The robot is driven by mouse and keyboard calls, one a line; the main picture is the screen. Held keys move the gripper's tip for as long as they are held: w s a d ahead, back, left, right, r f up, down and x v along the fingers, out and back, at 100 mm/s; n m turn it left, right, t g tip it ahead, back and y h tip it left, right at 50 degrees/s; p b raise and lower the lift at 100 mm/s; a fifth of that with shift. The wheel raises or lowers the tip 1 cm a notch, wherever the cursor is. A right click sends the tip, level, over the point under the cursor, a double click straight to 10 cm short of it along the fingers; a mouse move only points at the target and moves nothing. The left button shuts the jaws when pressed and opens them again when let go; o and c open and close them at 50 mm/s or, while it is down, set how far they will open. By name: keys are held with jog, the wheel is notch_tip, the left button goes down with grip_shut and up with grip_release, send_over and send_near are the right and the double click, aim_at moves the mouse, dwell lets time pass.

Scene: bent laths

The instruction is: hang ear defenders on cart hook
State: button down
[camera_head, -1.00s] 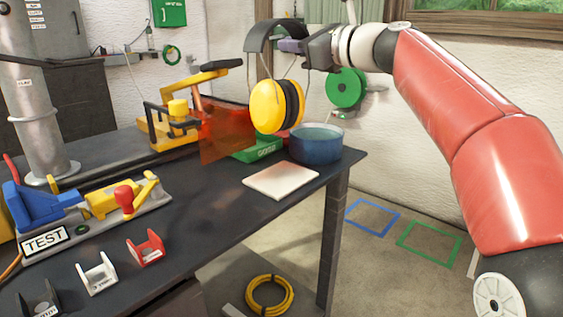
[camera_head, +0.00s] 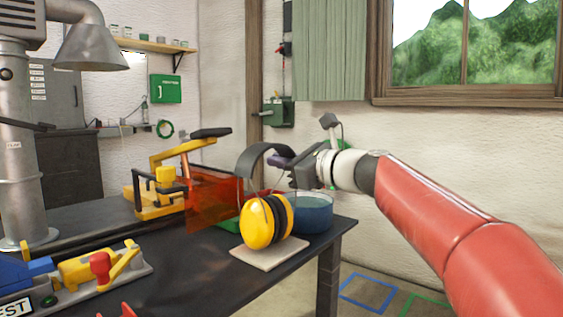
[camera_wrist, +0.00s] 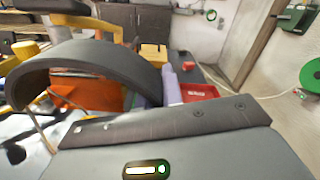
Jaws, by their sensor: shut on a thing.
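The ear defenders have yellow cups with dark cushions (camera_head: 264,221) and a black headband (camera_head: 250,157). My gripper (camera_head: 284,161) is shut on the headband near its top, and the cups hang below. In the head view the cups overlap the pale square plate (camera_head: 270,257) on the bench; I cannot tell whether they touch it. The cups are out of that view. I cannot make out a cart or its hook in any view.
The dark bench (camera_head: 185,275) holds a blue tub (camera_head: 312,217) just behind the cups. An orange translucent screen (camera_head: 212,200) and a yellow clamp frame (camera_head: 160,190) stand to the left. Floor outlined in blue (camera_head: 368,292) lies clear right of the bench.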

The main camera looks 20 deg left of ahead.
jog(key=shift+f, duration=0.25)
jog(key=c, duration=1.6)
grip_release()
jog(key=shift+o, duration=0.2)
jog(key=shift+b, duration=0.35)
